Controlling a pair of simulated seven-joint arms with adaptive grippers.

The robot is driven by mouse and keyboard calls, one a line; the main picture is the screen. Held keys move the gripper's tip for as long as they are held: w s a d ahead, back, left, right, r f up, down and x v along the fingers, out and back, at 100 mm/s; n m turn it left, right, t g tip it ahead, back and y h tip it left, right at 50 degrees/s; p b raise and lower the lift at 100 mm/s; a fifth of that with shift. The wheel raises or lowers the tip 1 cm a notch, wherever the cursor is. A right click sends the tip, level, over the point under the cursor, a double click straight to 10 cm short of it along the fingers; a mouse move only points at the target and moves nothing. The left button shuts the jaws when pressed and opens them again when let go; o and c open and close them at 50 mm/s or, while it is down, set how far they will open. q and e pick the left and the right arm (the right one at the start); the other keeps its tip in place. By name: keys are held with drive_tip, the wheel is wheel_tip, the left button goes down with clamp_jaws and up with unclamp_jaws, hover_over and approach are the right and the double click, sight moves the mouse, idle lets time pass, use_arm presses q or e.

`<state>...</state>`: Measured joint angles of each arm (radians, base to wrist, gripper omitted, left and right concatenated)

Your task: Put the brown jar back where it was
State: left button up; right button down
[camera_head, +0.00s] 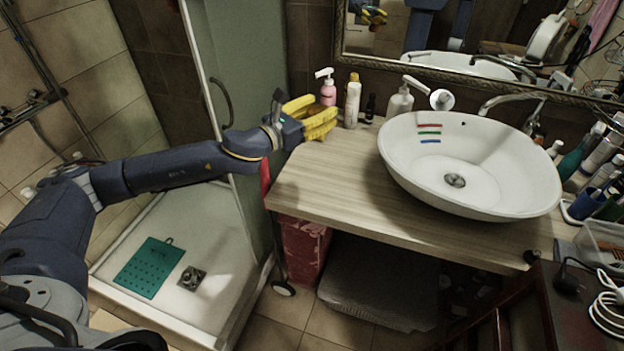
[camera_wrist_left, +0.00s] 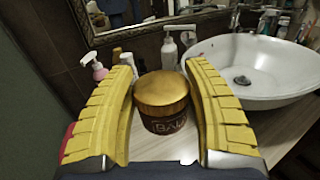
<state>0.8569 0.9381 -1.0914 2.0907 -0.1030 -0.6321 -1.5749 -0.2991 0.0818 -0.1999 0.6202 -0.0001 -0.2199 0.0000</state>
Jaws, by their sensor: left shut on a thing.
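The brown jar (camera_wrist_left: 165,122) with a gold lid (camera_wrist_left: 160,90) shows in the left wrist view, between the yellow fingers of my left gripper (camera_wrist_left: 160,68). The gripper is shut on it, one finger along each side. In the head view my left gripper (camera_head: 322,112) is at the left end of the wooden counter (camera_head: 330,180), near the pump bottles. The jar is hidden there by the fingers. I cannot tell whether the jar's base touches the counter. My right gripper is not in view.
A pink pump bottle (camera_head: 328,90), a white-and-yellow bottle (camera_head: 352,100), a small dark bottle (camera_head: 370,107) and a white pump bottle (camera_head: 399,103) stand along the back. The white basin (camera_head: 400,160) fills the right. The counter's front left is clear. A glass shower panel (camera_head: 245,60) stands left.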

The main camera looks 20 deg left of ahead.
use_arm(q)
wheel_tip(320, 180, down, 20)
drive_tip(key=shift+a+r, duration=0.1)
idle(0.7)
drive_tip(key=shift+f, duration=0.2)
drive_tip(key=o, duration=1.3)
drive_tip(key=shift+r, duration=0.15)
drive_tip(key=v, duration=1.2)
